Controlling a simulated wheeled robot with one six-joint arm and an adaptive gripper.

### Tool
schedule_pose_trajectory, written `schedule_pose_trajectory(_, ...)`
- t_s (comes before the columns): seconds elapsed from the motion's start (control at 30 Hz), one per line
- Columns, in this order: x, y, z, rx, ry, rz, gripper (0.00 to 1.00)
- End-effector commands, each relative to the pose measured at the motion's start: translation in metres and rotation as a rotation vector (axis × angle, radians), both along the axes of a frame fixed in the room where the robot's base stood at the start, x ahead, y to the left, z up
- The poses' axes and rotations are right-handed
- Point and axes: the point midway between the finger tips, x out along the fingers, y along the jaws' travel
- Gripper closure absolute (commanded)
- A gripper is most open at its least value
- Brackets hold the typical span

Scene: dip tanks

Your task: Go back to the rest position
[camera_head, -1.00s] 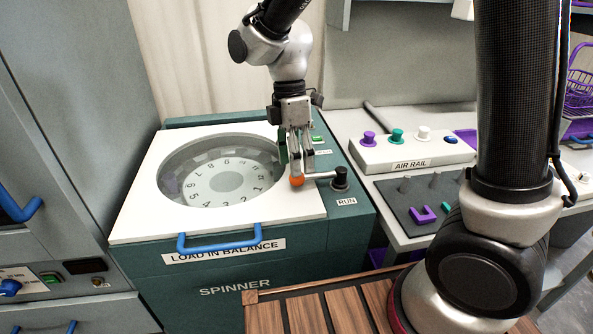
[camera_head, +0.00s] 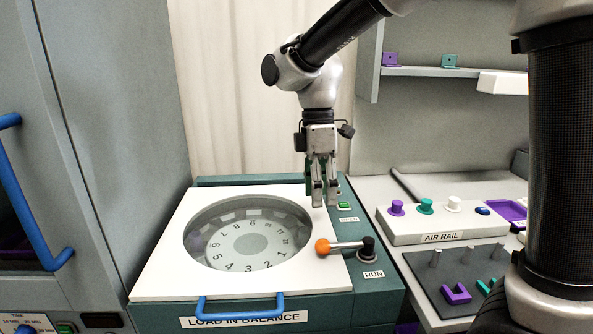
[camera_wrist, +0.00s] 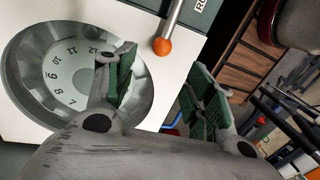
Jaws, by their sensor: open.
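My gripper (camera_head: 324,200) hangs pointing down above the back right part of the spinner's white lid, clear of everything. In the wrist view my gripper (camera_wrist: 160,95) shows two green-padded fingers spread apart with nothing between them. The spinner (camera_head: 241,291) is a green cabinet with a round window over a numbered dial. Its run lever has an orange ball (camera_head: 322,247) and lies roughly level across the lid's right edge from a dark pivot. The orange ball also shows in the wrist view (camera_wrist: 162,46), apart from the fingers.
The air rail (camera_head: 410,230) with purple, green and white knobs stands on the bench at right. A dark board (camera_head: 450,285) with pegs lies before it. A grey cabinet with a blue handle (camera_head: 30,200) stands at left. A shelf (camera_head: 440,72) is at the back right.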

Motion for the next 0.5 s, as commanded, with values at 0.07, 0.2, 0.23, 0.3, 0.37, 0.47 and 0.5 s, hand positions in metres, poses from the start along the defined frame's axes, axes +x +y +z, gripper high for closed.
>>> schedule_pose_trajectory(0.07, -0.001, -0.002, -0.006, -0.023, -0.008, -0.114, 0.46)
schedule_pose_trajectory(0.2, -0.016, -0.022, -0.015, -0.071, -0.036, -0.377, 0.46)
schedule_pose_trajectory(0.23, -0.019, -0.030, -0.014, -0.073, -0.050, -0.444, 0.46)
schedule_pose_trajectory(0.3, -0.028, -0.053, -0.009, -0.072, -0.080, -0.608, 0.46)
schedule_pose_trajectory(0.37, -0.036, -0.073, -0.004, -0.065, -0.106, -0.737, 0.46)
schedule_pose_trajectory(0.47, -0.051, -0.110, 0.005, -0.042, -0.152, -0.949, 0.46)
schedule_pose_trajectory(0.5, -0.058, -0.126, 0.009, -0.026, -0.172, -1.035, 0.46)
